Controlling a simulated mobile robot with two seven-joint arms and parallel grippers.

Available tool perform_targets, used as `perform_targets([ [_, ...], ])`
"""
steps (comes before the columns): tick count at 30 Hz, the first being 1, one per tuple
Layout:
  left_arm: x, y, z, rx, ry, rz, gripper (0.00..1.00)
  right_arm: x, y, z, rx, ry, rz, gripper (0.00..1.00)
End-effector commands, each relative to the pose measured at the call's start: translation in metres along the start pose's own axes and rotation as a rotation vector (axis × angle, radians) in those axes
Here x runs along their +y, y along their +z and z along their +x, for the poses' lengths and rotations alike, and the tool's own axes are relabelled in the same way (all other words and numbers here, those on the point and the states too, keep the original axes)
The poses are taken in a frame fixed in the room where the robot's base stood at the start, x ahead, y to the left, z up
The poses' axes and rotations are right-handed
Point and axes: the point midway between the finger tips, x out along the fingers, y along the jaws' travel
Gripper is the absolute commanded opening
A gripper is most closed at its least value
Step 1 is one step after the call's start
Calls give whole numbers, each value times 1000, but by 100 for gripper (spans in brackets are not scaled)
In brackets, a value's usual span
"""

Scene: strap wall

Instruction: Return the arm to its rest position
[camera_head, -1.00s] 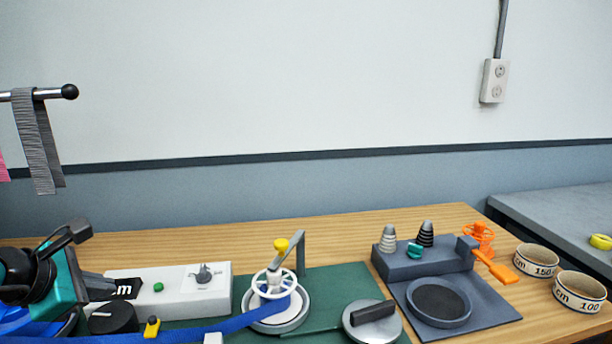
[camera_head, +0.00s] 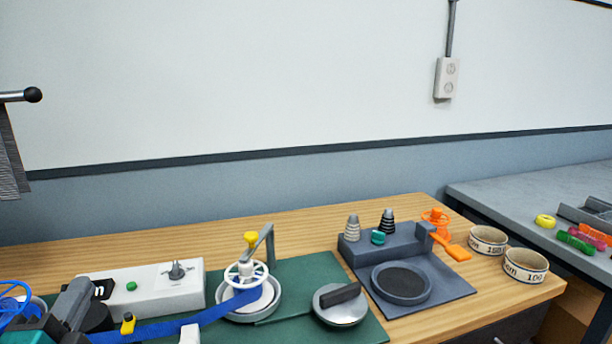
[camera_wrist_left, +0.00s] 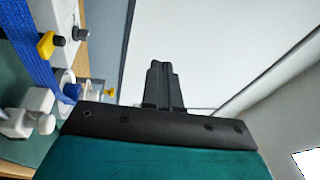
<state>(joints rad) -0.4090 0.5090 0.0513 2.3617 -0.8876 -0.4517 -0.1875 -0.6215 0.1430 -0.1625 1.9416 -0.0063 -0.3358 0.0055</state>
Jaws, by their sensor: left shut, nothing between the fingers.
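My left gripper (camera_head: 76,300) is at the lower left of the head view, near the front of the white box (camera_head: 150,282) with the knob. In the left wrist view its fingers (camera_wrist_left: 161,85) are together, with nothing between them, in front of the pale wall. The blue strap (camera_head: 190,322) runs from the lower left to the white handwheel (camera_head: 246,276); it also shows in the left wrist view (camera_wrist_left: 32,50). Part of the strap is hidden behind my left gripper. My right gripper is not in view.
A grey side table (camera_head: 530,190) holds coloured pieces. A rail (camera_head: 18,96) juts from the left.

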Motion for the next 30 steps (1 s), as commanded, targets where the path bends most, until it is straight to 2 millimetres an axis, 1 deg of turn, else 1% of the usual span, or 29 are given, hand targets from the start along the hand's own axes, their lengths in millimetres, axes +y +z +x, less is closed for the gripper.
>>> perform_targets([
  [1,21,10,-10,-103,81,-133,0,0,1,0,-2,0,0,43],
  [2,33,16,-17,-167,132,-209,0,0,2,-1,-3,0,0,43],
  [3,53,22,-28,-251,207,-309,0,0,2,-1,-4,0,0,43],
  [5,82,26,-49,-374,326,-447,0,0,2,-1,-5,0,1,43],
  [6,101,25,-64,-449,408,-530,0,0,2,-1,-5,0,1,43],
  [8,124,20,-86,-541,516,-626,0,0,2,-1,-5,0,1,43],
  [9,137,16,-100,-595,584,-681,0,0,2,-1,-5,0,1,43],
  [12,160,2,-132,-700,732,-781,0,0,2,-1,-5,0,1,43],
  [15,176,-14,-160,-783,865,-857,0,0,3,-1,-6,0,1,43],
  [18,187,-30,-186,-851,986,-915,0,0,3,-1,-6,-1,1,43],
  [24,196,-65,-236,-960,1228,-1001,0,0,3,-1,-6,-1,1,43],
  [25,199,-67,-236,-958,1232,-1007,0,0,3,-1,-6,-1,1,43],
  [30,218,-69,-221,-885,1175,-1042,0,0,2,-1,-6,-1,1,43],
])
